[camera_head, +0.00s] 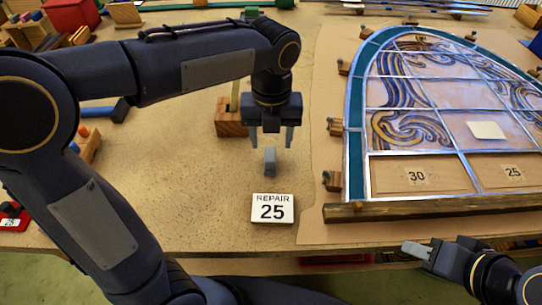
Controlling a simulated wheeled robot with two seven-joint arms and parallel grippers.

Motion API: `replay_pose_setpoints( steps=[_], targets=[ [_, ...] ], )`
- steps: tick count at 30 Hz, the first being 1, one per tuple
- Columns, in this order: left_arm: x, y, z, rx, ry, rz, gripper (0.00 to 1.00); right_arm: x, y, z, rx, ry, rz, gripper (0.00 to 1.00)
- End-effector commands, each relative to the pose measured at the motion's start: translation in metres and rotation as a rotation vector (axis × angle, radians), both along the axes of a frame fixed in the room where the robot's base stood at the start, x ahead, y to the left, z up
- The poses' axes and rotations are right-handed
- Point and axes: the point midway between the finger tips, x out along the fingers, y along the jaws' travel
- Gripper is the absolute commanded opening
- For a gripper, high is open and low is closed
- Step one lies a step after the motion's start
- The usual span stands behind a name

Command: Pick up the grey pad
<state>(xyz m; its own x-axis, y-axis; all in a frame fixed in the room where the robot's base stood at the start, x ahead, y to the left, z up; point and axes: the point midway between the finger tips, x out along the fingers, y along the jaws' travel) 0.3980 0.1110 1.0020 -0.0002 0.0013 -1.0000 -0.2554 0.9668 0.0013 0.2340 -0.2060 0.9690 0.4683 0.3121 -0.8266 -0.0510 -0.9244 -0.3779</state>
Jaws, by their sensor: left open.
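A small grey block, which looks like the grey pad (270,161), stands on the tan worktop in the middle of the head view. My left gripper (270,138) points down just above and behind it in the picture. Its two grey fingers are apart, with nothing visible between them. A gap seems to separate the fingertips from the pad, though the exact height is hard to judge. My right gripper (417,250) is low at the right, beyond the table's front edge, far from the pad; its finger opening is not clear.
A white "REPAIR 25" sign (272,208) lies close in front of the pad. The arched leaded panel (355,150) fills the right side, held by wooden blocks and a front wooden bar (430,209). A wooden block (229,118) stands behind left. Bare worktop (200,160) lies left of the pad.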

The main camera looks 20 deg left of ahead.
Motion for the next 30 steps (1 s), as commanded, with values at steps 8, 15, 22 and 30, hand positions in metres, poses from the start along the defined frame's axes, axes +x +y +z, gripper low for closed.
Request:
replay_pose_setpoints(
  steps=[8,15,22,30],
  targets=[
    [-0.002,0.003,-0.039,0.002,0.005,0.004,0.53,0.0,0.0,-0.003,0.0,0.0,0.0,0.36],
    [-0.001,0.003,-0.061,-0.001,0.001,0.006,0.53,0.0,0.0,-0.004,0.0,0.0,0.0,0.36],
    [-0.001,0.003,-0.061,-0.001,0.0,0.006,0.49,0.0,0.0,-0.004,0.0,0.0,0.0,0.36],
    [-0.001,0.003,-0.061,-0.002,-0.001,0.006,0.13,0.0,0.0,-0.004,0.0,0.0,0.0,0.36]
  ],
)
